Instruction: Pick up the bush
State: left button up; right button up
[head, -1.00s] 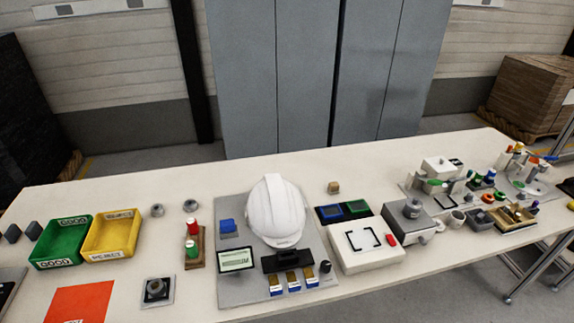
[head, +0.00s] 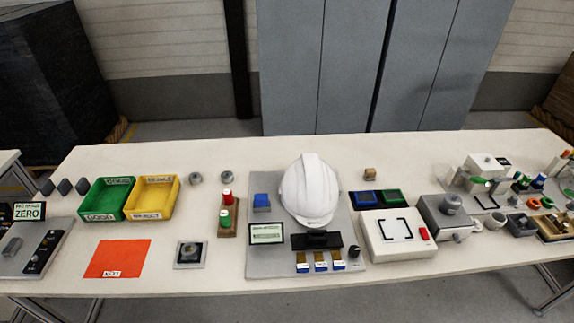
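Another round metal part (head: 188,249) sits on a dark square in a light plate near the front of the table. I cannot tell which of these, if any, is the bush. Neither of my grippers is in view.
The long pale table (head: 220,278) holds a green bin (head: 90,216), a yellow bin (head: 127,213), an orange sheet (head: 118,257), a wooden stand with red and green bottles (head: 235,231), a white helmet (head: 309,190) on a grey board, and a white box (head: 378,250). Tools crowd the right end.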

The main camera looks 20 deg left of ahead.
aim_at(189, 250)
jog(key=z, duration=1.75)
jog(key=k, duration=1.15)
jog(key=u, duration=1.15)
jog(key=i, duration=0.5)
